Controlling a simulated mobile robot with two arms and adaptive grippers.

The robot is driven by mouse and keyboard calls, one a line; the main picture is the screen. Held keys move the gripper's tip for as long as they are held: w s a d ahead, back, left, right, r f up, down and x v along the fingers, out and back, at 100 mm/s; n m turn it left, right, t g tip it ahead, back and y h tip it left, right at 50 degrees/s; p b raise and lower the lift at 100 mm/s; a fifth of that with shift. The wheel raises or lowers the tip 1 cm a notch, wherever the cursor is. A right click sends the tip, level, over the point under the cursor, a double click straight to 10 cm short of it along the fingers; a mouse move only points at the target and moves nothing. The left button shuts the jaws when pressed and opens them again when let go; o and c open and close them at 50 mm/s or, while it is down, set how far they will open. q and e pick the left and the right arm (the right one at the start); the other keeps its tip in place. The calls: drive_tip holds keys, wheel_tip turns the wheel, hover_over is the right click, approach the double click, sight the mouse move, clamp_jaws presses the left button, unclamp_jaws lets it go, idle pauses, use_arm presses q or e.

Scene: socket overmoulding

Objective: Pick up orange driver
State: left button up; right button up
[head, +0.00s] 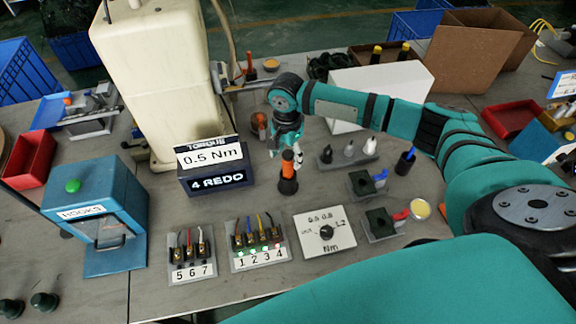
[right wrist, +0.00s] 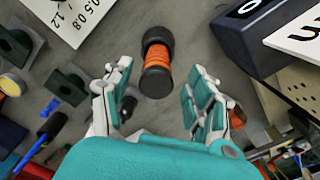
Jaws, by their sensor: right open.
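The orange driver (head: 288,170) stands upright on the table in a dark holder, just right of the torque display box. Its orange handle and black ends show between the fingers in the right wrist view (right wrist: 158,68). My right gripper (head: 286,152) is above and around the driver's top, fingers pointing down. Its fingers are spread on both sides in the right wrist view (right wrist: 157,95), with gaps to the handle. It is open and holds nothing. My left gripper is not in view.
The torque display box (head: 217,180) stands close left of the driver. The torque dial card (head: 324,230) and the numbered socket blocks (head: 261,258) lie in front. A blue-handled driver (head: 406,160) stands to the right. A cream machine column (head: 150,70) rises behind left.

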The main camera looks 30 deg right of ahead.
sight(288, 167)
drive_tip(key=shift+f, duration=0.3)
drive_tip(key=f, duration=0.1)
drive_tip(key=f+p, duration=0.1)
drive_tip(key=f, duration=0.1)
drive_tip(key=shift+s+d+f, duration=0.1)
drive_tip(key=shift+s+f, duration=0.1)
drive_tip(key=shift+f, duration=0.7)
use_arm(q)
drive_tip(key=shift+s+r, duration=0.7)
use_arm(e)
drive_tip(key=shift+r, duration=0.1)
clamp_jaws()
